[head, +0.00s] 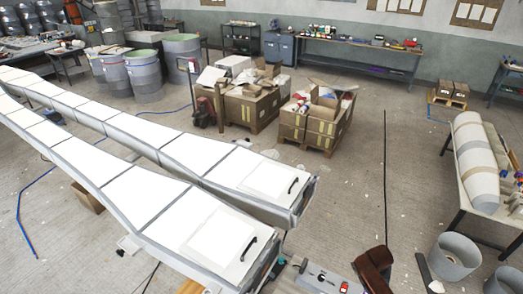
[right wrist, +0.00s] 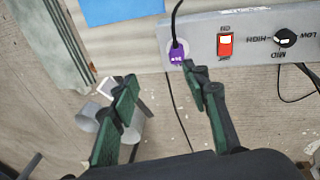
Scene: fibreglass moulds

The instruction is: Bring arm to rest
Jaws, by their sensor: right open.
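My right gripper (right wrist: 160,78) shows in the right wrist view with its two dark green fingers spread apart and nothing between them. Its right fingertip is close below a purple plug (right wrist: 177,56) on a grey control box (right wrist: 260,20); I cannot tell if they touch. A black cable runs up from the plug. The box has a red rocker switch (right wrist: 225,45) and a dial (right wrist: 285,37) marked LOW, MID, HIGH. In the head view the control box (head: 312,277) is at the bottom edge. My left gripper is out of view.
Two long white moulds (head: 150,193) fill the left of the head view. Pallets of cardboard boxes (head: 310,125) stand behind. A table (head: 462,192) with a pale rounded form is at right, with grey buckets (head: 455,257) below. The floor in the middle right is mostly clear.

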